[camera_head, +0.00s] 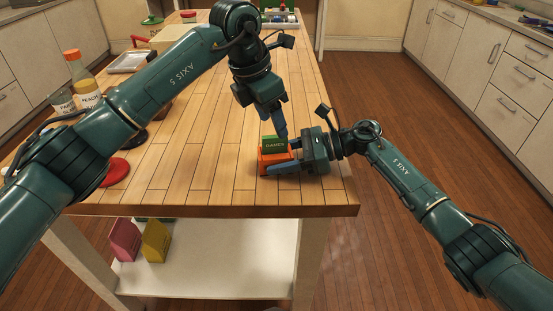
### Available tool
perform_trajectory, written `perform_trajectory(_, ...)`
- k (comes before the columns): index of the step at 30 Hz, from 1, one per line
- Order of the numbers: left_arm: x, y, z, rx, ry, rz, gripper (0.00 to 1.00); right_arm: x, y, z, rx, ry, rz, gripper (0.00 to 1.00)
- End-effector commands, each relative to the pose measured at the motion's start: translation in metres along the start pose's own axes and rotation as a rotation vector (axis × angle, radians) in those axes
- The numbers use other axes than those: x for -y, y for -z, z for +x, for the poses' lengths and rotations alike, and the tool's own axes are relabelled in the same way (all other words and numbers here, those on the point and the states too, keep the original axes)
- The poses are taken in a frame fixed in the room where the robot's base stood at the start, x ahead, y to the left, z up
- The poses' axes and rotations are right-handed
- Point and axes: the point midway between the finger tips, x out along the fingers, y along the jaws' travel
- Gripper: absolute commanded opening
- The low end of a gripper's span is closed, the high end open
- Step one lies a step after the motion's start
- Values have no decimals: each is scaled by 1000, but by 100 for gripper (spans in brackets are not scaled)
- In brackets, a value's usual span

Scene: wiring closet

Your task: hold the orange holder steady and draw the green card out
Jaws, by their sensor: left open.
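The orange holder (265,158) stands on the wooden table near its front right corner. The green card (273,144), with lettering on its face, stands upright in it, its upper part showing above the orange. My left gripper (281,133) points down from above, open, its fingertips close to the card's top right edge. I cannot tell whether they touch the card. My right gripper (283,158) reaches in from the right with a finger on the near and far sides of the holder, and appears shut on it. The holder's right part is hidden by these fingers.
Bottles (83,75), a glass jar (63,102), a metal tray (127,61) and a red disc (115,171) are on the table's left side. The front middle of the tabletop (200,165) is clear. Pink (125,240) and yellow (156,241) items sit on the shelf below.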

Motion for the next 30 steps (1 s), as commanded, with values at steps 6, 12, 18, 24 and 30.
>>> perform_trajectory(6,0,0,0,0,0,0,55,0,0,0,-1,0,0,33)
perform_trajectory(12,0,0,0,0,0,0,55,0,0,0,-1,0,1,18)
perform_trajectory(18,0,0,1,0,0,0,55,0,1,0,-1,0,1,18)
perform_trajectory(24,0,1,4,0,0,0,55,0,3,1,-2,0,1,18)
perform_trajectory(30,0,1,4,0,0,0,55,0,5,1,-4,-1,2,18)
